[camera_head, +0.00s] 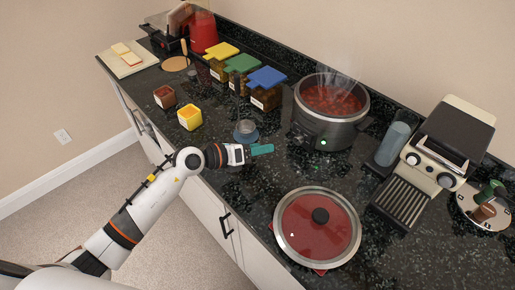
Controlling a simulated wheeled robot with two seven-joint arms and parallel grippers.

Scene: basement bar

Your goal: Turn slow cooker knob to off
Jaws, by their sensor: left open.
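The slow cooker (330,111) stands open on the dark counter toward the back, with red steaming food inside. Its knob (323,143) is low on the front, with a green-white glow. The red glass lid (317,227) with a black handle lies on the counter in front of the cooker. My left gripper (262,150) is over the counter's front part, left of the knob and apart from it. Its teal fingers point right, toward the cooker side, and hold nothing that I can see. My right gripper is out of view.
A small glass jar (246,131) stands just behind my left gripper. An espresso machine (444,148) and a grey bottle (392,144) stand right of the cooker. Counter between gripper and cooker is clear.

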